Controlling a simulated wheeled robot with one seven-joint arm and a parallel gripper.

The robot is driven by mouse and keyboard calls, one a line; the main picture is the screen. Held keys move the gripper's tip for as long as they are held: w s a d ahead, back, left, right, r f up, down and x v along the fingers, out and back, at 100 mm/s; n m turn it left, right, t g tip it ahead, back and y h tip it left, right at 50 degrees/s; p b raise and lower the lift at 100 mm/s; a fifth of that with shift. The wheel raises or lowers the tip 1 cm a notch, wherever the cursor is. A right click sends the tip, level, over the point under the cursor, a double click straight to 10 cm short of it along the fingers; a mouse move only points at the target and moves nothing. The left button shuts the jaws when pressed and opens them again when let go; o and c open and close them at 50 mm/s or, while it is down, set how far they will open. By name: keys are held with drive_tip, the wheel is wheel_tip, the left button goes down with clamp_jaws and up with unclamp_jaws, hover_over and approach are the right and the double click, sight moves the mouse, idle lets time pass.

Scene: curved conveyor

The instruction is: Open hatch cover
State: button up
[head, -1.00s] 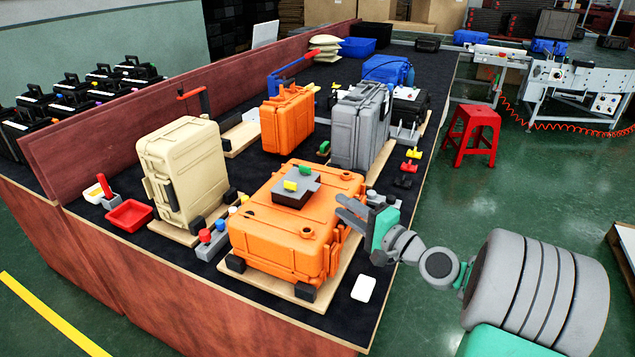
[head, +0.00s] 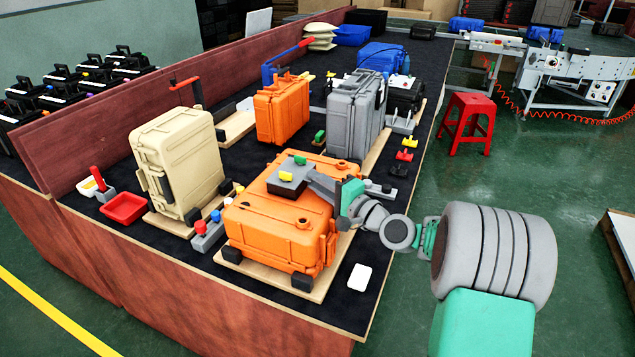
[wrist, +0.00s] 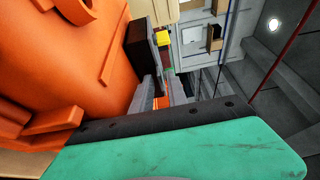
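The hatch cover seems to be the grey plate (head: 287,179) on a black block on top of the lying orange case (head: 272,226). A yellow knob (head: 285,178) and a green knob (head: 300,160) stand on it. In the wrist view, the plate (wrist: 152,62) and yellow knob (wrist: 162,38) lie beyond my fingers, seen sideways. My gripper (head: 316,180) is at the plate's right edge, above the case. Its fingers also show in the wrist view (wrist: 163,92), with a gap between them. I cannot tell whether they touch the plate.
A beige case (head: 178,165) stands to the left, and a grey case (head: 355,112) and orange case (head: 282,108) stand behind. A red tray (head: 124,208) and a small post block (head: 208,235) lie left of the lying case. A white card (head: 360,276) lies at front right.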

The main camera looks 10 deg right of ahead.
clamp_jaws()
idle(1.1)
